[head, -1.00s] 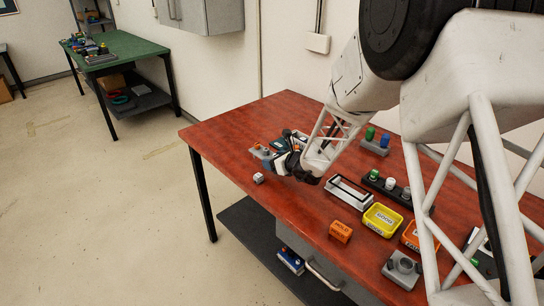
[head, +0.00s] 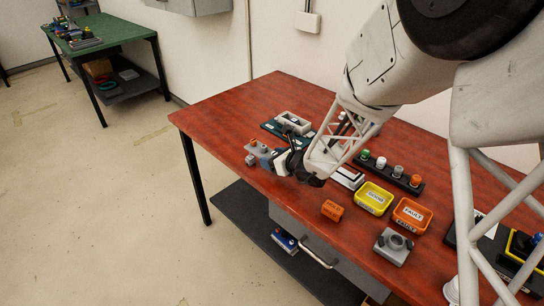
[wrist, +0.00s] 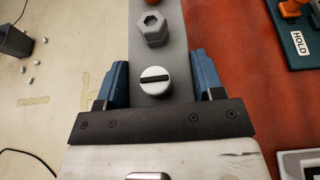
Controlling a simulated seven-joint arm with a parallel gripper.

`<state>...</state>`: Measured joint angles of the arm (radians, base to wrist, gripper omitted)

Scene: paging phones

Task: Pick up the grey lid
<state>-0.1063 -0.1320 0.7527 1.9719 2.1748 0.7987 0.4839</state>
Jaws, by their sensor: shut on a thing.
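My gripper (wrist: 162,80) is shut, with its blue fingers on both sides of a long grey slab, apparently the grey lid (wrist: 178,45). The lid carries a pale round knob with a dark slot (wrist: 154,80), a grey hexagonal piece (wrist: 152,28) and something orange at its far end (wrist: 179,3). In the head view the lid (head: 258,147) sticks out left of my gripper (head: 272,159), near the table's left end. My gripper hides its near part. I cannot tell how high it is above the table.
Yellow (head: 373,198) and orange (head: 411,214) trays, an orange block (head: 332,210) and a grey fixture (head: 394,246) stand farther right.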

